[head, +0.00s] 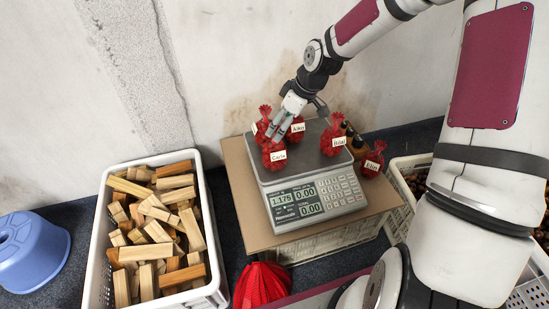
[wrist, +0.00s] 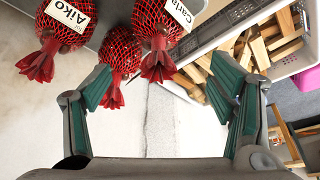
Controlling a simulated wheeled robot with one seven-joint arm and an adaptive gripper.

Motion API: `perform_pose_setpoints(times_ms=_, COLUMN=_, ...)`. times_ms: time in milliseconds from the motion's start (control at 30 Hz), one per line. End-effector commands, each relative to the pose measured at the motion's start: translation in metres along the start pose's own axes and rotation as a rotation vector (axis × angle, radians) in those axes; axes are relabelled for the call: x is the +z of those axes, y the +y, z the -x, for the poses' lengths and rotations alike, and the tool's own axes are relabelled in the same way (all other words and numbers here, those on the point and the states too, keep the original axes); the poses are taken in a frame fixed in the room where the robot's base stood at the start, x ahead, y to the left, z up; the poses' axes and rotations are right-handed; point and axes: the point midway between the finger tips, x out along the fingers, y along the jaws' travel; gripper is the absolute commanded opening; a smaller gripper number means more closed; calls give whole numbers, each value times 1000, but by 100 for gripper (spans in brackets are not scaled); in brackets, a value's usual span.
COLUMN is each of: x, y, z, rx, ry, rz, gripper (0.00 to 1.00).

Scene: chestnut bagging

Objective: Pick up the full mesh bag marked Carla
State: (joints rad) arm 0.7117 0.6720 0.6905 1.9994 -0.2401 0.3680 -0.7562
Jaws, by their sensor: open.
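The red mesh bag marked Carla (head: 273,160) stands on the scale plate, near its front left. In the wrist view the Carla bag (wrist: 157,40) hangs into the top of the picture, its tied red end between and beyond my open fingers. My gripper (head: 298,118) is above the scale among the bags; in the wrist view my gripper (wrist: 163,92) has both green pads wide apart with nothing between them. The Aiko bag (head: 296,135) is just behind Carla and also shows in the wrist view (wrist: 48,45).
The scale (head: 312,197) stands on a cardboard-topped crate. A further red bag (head: 263,112) is close behind Carla, its label mostly hidden. The Hilal bag (head: 332,132) is on the scale's right; another bag (head: 374,155) stands beside the scale. A wood-filled crate (head: 205,215) is left.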

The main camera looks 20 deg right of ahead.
Motion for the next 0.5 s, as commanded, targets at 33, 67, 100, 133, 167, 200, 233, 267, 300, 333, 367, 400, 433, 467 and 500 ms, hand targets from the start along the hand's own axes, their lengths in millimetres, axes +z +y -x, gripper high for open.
perform_pose_setpoints(times_ms=33, x=0, y=-1, z=-12, rx=-2, ry=0, rz=2, gripper=77)
perform_pose_setpoints(times_ms=67, x=0, y=0, z=-16, rx=-1, ry=0, rz=1, gripper=77)
perform_pose_setpoints(times_ms=100, x=1, y=0, z=-21, rx=-1, ry=-1, rz=1, gripper=77)
perform_pose_setpoints(times_ms=133, x=0, y=0, z=-24, rx=-1, ry=-1, rz=2, gripper=77)
perform_pose_setpoints(times_ms=167, x=0, y=0, z=-26, rx=0, ry=0, rz=2, gripper=77)
perform_pose_setpoints(times_ms=200, x=0, y=0, z=-28, rx=1, ry=0, rz=1, gripper=77)
perform_pose_setpoints(times_ms=233, x=0, y=0, z=-29, rx=1, ry=0, rz=1, gripper=77)
perform_pose_setpoints(times_ms=267, x=0, y=0, z=-30, rx=1, ry=0, rz=1, gripper=77)
perform_pose_setpoints(times_ms=300, x=0, y=0, z=-31, rx=1, ry=0, rz=1, gripper=77)
perform_pose_setpoints(times_ms=333, x=0, y=0, z=-32, rx=1, ry=0, rz=1, gripper=77)
perform_pose_setpoints(times_ms=367, x=0, y=0, z=-33, rx=1, ry=0, rz=1, gripper=77)
perform_pose_setpoints(times_ms=400, x=0, y=0, z=-35, rx=1, ry=0, rz=1, gripper=77)
perform_pose_setpoints(times_ms=433, x=1, y=0, z=-37, rx=1, ry=0, rz=1, gripper=77)
perform_pose_setpoints(times_ms=467, x=1, y=0, z=-40, rx=0, ry=0, rz=1, gripper=77)
perform_pose_setpoints(times_ms=500, x=2, y=1, z=-44, rx=0, ry=0, rz=0, gripper=77)
